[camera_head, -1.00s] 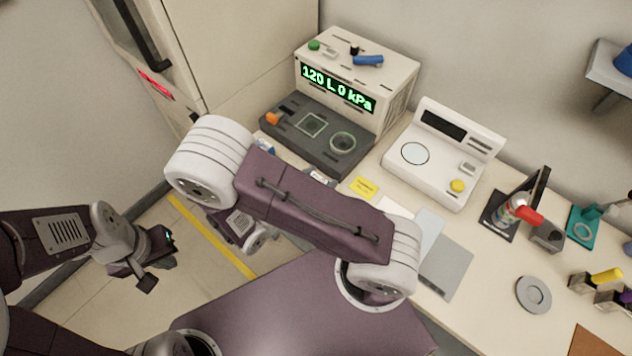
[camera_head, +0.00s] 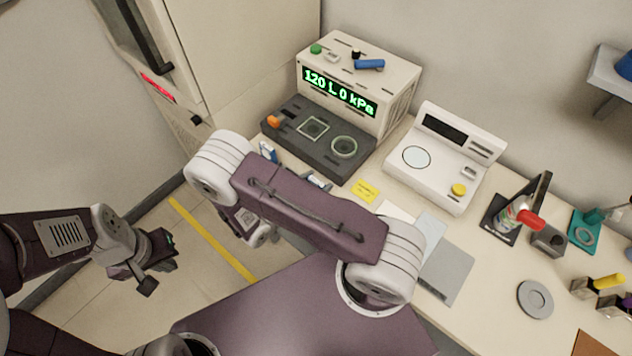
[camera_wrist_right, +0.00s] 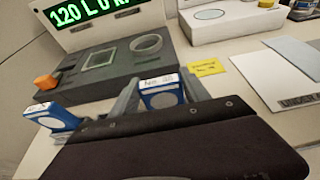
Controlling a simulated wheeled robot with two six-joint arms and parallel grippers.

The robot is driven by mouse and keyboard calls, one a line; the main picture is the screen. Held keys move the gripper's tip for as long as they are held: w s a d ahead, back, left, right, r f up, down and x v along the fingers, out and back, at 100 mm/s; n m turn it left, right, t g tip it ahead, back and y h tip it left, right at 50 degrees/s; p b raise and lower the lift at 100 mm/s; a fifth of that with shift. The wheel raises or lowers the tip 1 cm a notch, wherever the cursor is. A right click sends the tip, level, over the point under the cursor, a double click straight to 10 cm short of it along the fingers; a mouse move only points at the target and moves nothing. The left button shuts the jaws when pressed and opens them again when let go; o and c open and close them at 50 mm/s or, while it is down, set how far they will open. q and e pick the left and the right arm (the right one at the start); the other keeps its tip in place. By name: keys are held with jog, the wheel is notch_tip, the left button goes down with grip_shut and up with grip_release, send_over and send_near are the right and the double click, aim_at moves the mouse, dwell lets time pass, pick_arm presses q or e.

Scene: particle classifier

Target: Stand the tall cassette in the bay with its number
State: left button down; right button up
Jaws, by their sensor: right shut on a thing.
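In the right wrist view, a blue cassette (camera_wrist_right: 161,98) with a white printed label on top stands between the fingers of my right gripper (camera_wrist_right: 160,92), which is shut on it. A second blue-and-white cassette (camera_wrist_right: 53,117) stands apart to the left, leaning in the picture. Their label numbers are too small to read. In the head view, the second cassette (camera_head: 268,152) and the held cassette (camera_head: 318,181) show at the machine's front edge, partly hidden by my right arm. I cannot make out a numbered bay. My left gripper (camera_head: 157,265) is open and empty above the floor.
The machine (camera_head: 345,90) reads "120 L 0 kPa"; its dark deck has a square frame (camera_head: 313,128), a round ring (camera_head: 344,146) and an orange knob (camera_head: 273,121). A yellow note (camera_head: 366,190), flat sheets and a white instrument (camera_head: 440,155) occupy the bench to the right.

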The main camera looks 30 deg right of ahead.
jog(key=o, duration=1.4)
jog(key=shift+r, duration=0.1)
jog(key=shift+a+r, duration=0.1)
jog(key=shift+a, duration=0.15)
jog(key=v, duration=1.2)
jog(key=s+d+m+g+y, duration=0.5)
jog(key=s+m+g+y, duration=0.25)
jog(key=m, duration=0.55)
jog(key=w+r+m+t+y, duration=0.1)
jog(key=m+y, duration=0.1)
jog(key=m, duration=0.1)
jog(key=w+r+m+t+y, duration=0.1)
jog(key=m, duration=0.2)
jog(key=w+d+r+m+t+y+b, duration=0.1)
jog(key=r+m+y, duration=0.1)
jog(key=m, duration=0.1)
jog(key=shift+w+m+t+y, duration=0.2)
jog(key=shift+m+t+y, duration=0.05)
jog(key=shift+m+y, duration=0.15)
jog(key=shift+d, duration=0.1)
